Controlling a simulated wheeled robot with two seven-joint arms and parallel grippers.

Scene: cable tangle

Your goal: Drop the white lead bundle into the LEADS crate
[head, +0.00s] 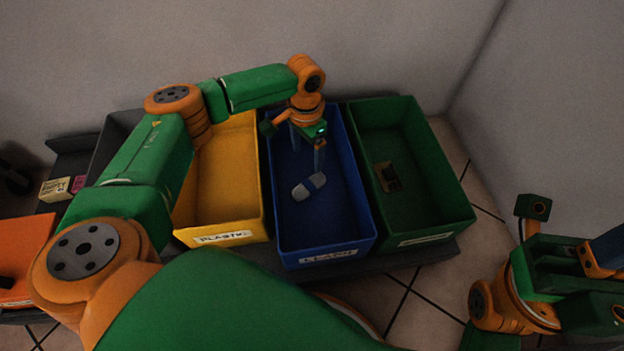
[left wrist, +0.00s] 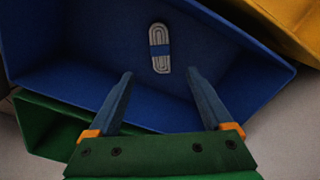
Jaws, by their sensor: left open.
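The white lead bundle (head: 309,186) lies on the floor of the blue LEADS crate (head: 323,257), near its middle. In the left wrist view the bundle (left wrist: 160,48) is an oval coil with a blue band around it. My left gripper (head: 307,160) points down over the back part of the blue crate. In the left wrist view its fingers (left wrist: 160,82) are apart with nothing between them, and the bundle lies beyond the tips. My right gripper's jaws cannot be made out; part of my right arm shows at the lower right of the head view.
A yellow PLASTIC crate (head: 221,238) stands left of the blue crate. A green crate (head: 436,228) with a dark item (head: 388,177) inside stands right of it. An orange crate (head: 22,248) is at the far left. A wall rises close behind the crates.

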